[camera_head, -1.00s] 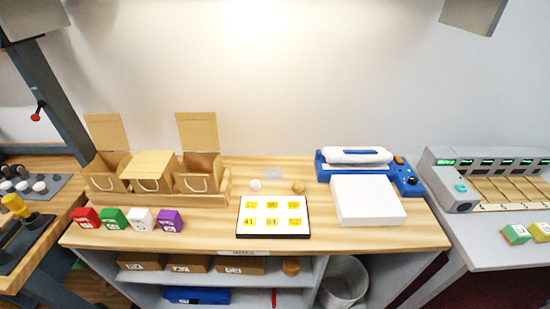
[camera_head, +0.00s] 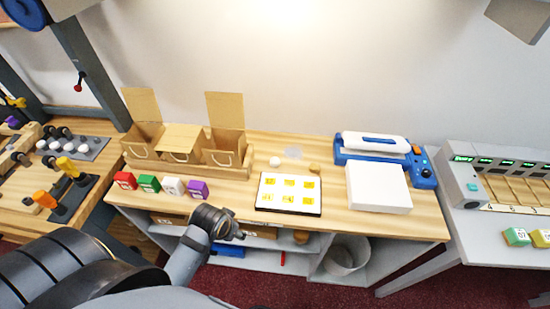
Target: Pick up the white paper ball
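The white paper ball (camera_head: 275,161) is a small round white lump on the wooden counter (camera_head: 232,192). My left arm comes in from the lower left. Its dark end, with the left gripper (camera_head: 238,233), is in front of the counter's front edge, below and left of the ball and well apart from it. I cannot make out whether its fingers are open. My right gripper is not in view.
Cardboard boxes (camera_head: 222,149) with raised lids stand at the back left. Red, green, white and purple blocks (camera_head: 198,190) line the front left. A blue machine (camera_head: 425,169) and a white box (camera_head: 377,187) stand right. A bin (camera_head: 345,258) is below.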

